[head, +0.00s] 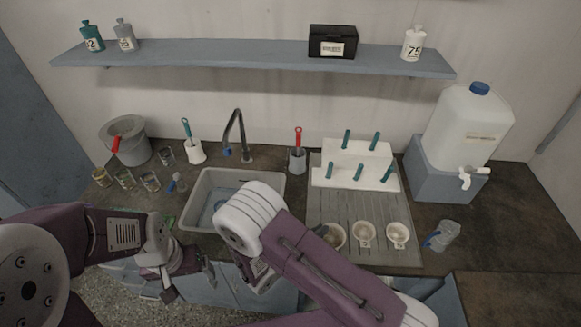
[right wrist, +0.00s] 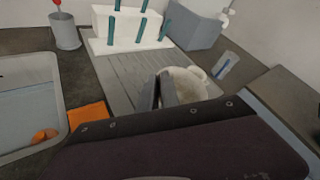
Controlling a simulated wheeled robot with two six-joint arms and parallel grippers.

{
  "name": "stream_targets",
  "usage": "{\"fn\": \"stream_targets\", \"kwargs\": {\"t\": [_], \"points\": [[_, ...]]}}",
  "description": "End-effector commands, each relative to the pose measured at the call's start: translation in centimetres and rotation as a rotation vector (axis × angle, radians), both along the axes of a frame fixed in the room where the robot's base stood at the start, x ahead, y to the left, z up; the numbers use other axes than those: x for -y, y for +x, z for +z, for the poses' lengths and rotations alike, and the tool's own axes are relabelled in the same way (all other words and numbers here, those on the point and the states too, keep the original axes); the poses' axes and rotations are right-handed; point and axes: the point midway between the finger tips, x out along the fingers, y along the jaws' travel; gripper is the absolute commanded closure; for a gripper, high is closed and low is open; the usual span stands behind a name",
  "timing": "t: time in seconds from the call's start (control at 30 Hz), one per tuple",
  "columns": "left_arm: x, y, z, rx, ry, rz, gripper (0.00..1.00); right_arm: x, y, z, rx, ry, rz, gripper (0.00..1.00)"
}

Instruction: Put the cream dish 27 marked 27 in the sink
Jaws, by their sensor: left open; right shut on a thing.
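Three cream dishes stand in a row at the front of the grey drainboard: a left one (head: 336,237), a middle one (head: 364,233) and a right one (head: 398,234). The middle and right dishes bear labels too small to read surely. My right gripper (head: 321,231) is shut on the left dish at its left rim; no number shows on it. In the right wrist view the fingers (right wrist: 161,92) grip a cream dish (right wrist: 187,84). The grey sink (head: 199,188) lies left of the drainboard, partly hidden by my right arm. My left gripper (head: 196,271) is open and empty before the counter.
A white rack (head: 350,163) with teal pegs stands behind the dishes. A clear jug (head: 442,236) stands to their right. The tap (head: 240,135) rises behind the sink. An orange cloth or sponge (right wrist: 88,114) lies between sink and drainboard. Several glasses stand left of the sink.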

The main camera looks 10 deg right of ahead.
Motion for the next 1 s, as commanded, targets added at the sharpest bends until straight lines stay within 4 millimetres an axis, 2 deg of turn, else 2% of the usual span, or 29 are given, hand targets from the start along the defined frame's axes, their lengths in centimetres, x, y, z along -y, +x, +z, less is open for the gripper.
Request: {"fn": "stream_targets", "kwargs": {"t": [0.03,0.13,1.0], "points": [[0.0,0.0,-0.6,0.000,0.000,0.000,0.14,0.4,-0.3,0.7,0.000,0.000,0.018,1.00],[0.0,0.0,-0.5,0.000,0.000,0.000,0.14,1.1,-0.8,1.8,-0.002,-0.003,0.049,1.00],[0.0,0.0,-0.4,0.000,0.000,0.000,0.14,1.4,-1.0,1.9,-0.001,-0.001,0.063,1.00]]}}
